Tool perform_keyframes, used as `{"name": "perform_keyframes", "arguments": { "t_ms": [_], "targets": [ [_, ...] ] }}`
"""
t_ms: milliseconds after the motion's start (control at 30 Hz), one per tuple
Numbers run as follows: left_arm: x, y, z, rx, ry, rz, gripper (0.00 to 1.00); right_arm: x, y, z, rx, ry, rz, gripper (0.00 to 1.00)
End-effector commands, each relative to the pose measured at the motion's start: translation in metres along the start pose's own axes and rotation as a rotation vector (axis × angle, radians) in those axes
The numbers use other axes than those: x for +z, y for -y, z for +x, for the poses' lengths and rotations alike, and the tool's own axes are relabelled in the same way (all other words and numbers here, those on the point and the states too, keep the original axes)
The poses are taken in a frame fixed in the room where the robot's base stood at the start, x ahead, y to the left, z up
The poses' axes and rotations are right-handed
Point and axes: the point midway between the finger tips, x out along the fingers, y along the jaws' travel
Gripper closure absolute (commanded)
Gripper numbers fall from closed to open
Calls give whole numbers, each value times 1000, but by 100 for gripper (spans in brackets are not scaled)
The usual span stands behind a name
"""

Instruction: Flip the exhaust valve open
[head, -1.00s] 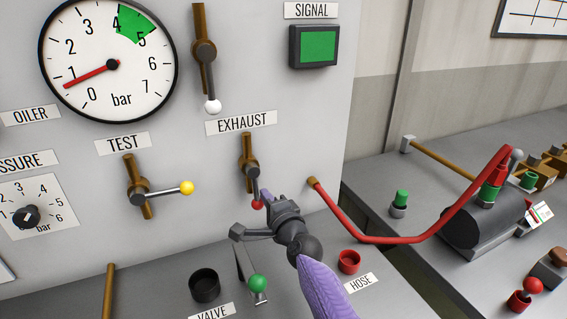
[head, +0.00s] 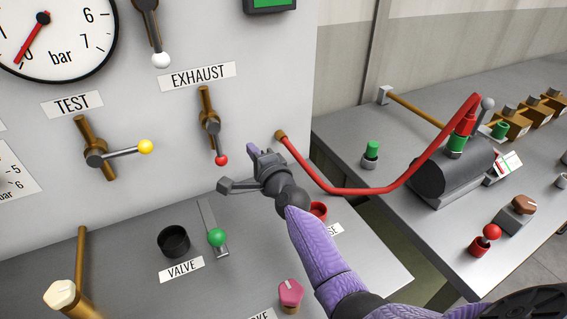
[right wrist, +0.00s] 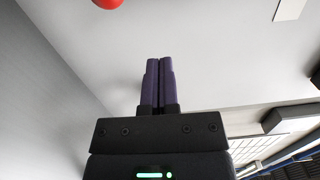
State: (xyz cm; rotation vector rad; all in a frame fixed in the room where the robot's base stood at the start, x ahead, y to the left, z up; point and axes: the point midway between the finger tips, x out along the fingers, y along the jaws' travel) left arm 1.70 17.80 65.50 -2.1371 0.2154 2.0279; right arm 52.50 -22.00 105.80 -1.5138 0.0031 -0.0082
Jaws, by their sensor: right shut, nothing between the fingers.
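The exhaust valve (head: 210,125) is on the grey panel under the EXHAUST label (head: 198,76), on a vertical brass pipe. Its short lever hangs down, tilted slightly right, and ends in a red knob (head: 221,160). My right gripper (head: 252,150) is just right of the red knob in the head view, with a visible gap. In the right wrist view its purple fingers (right wrist: 158,82) are together and empty. A red knob (right wrist: 108,3) shows at the top edge there, left of the fingertips and clear of them. My left gripper is not in view.
The TEST valve with a yellow knob (head: 146,146) is to the left. A white-knobbed lever (head: 161,60) hangs above. A red hose (head: 360,190) runs from the panel right of my gripper. A green-knobbed lever (head: 217,237) stands on the ledge below.

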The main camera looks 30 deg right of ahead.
Motion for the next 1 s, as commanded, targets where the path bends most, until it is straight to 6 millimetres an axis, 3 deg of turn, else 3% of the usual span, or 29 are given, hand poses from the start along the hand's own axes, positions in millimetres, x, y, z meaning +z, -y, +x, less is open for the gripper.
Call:
{"name": "perform_keyframes", "arguments": {
  "t_ms": [133, 300, 500, 1000],
  "targets": [
    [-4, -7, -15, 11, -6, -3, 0, 0, 4, -28, 2, 0, 1, 100],
    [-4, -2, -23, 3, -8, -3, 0, 0, 3, -61, 2, 0, 0, 100],
    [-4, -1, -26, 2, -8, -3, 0, 0, 2, -87, 1, 0, 0, 100],
    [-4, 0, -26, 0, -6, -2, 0, 0, 2, -92, 0, 0, 0, 100]
  ]
}}
